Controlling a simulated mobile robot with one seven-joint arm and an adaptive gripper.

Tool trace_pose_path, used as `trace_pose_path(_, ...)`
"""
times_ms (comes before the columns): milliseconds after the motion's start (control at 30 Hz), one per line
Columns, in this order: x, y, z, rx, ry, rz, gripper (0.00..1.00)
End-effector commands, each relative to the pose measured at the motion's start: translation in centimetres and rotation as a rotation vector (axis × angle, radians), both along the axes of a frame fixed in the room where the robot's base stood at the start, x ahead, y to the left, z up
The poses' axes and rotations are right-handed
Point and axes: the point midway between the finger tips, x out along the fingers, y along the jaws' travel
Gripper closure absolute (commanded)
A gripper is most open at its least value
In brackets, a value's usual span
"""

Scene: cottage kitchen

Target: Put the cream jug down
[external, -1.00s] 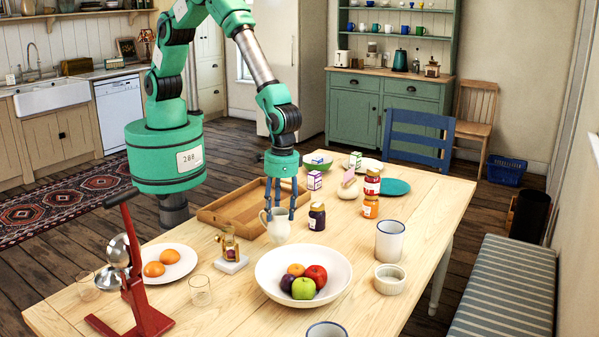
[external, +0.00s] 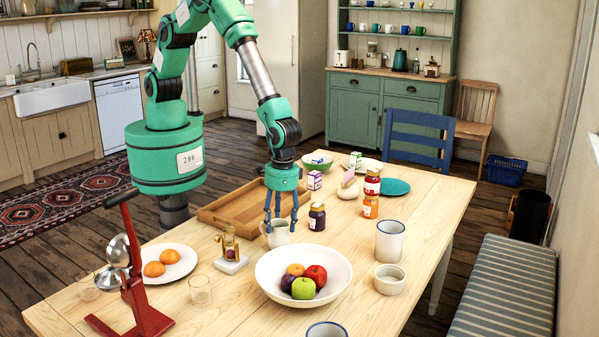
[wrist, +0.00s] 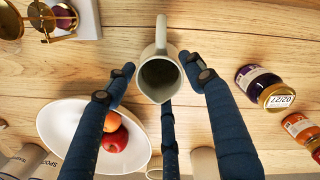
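The cream jug (external: 279,238) is upright, beside the white fruit bowl on the table. In the wrist view I look down into its open mouth (wrist: 158,78), with its handle at the top. My gripper (external: 280,229) is directly above it, with its blue fingers around the jug's upper part. In the wrist view the fingertips (wrist: 160,70) lie close against its left, right and lower sides. They look closed on it, though the contact is partly hidden. The jug's base is at or very near the tabletop; I cannot tell if it touches.
The fruit bowl (external: 262,285) is close in front. A dark jar (external: 317,217) stands to the right and a small brass item on a white base (external: 230,255) to the left. A wooden tray (external: 222,214) lies behind.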

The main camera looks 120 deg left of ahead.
Motion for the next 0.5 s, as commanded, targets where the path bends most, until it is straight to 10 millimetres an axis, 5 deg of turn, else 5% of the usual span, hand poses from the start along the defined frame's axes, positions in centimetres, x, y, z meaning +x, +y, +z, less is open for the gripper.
trace_pose_path(500, 0.05, 0.00, 0.59, 0.000, -0.001, 0.000, 0.33)
